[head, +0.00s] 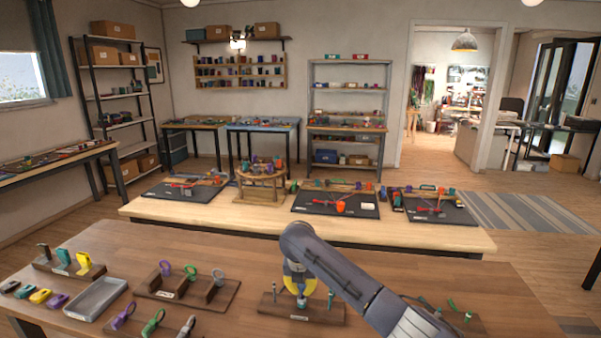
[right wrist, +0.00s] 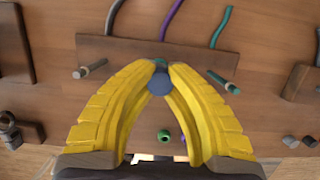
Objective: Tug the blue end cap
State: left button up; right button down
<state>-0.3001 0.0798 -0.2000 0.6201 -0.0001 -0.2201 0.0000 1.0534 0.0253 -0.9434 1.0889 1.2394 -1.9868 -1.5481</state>
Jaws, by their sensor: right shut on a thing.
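The blue end cap (right wrist: 159,84) shows in the right wrist view as a small round blue piece between the yellow fingertips. My right gripper (right wrist: 160,76) is shut on it, with the fingers bowed out around an open gap behind the tips. A bit of teal shows just beyond the cap. In the head view my right gripper (head: 300,298) points down over a brown wooden board (head: 328,312), and I cannot make out the cap there. My left gripper is not in the head view.
Grey, purple and teal cords (right wrist: 221,25) run beyond a wooden block (right wrist: 115,53) with pegs at both ends. A green ring-like piece (right wrist: 164,135) lies between the fingers. A grey tray (head: 96,298) and a board with loops (head: 187,291) stand to the left.

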jog(key=shift+f, duration=0.1)
dwell(0.8)
jog(key=c, duration=1)
grip_release()
jog(key=shift+v, duration=3.05)
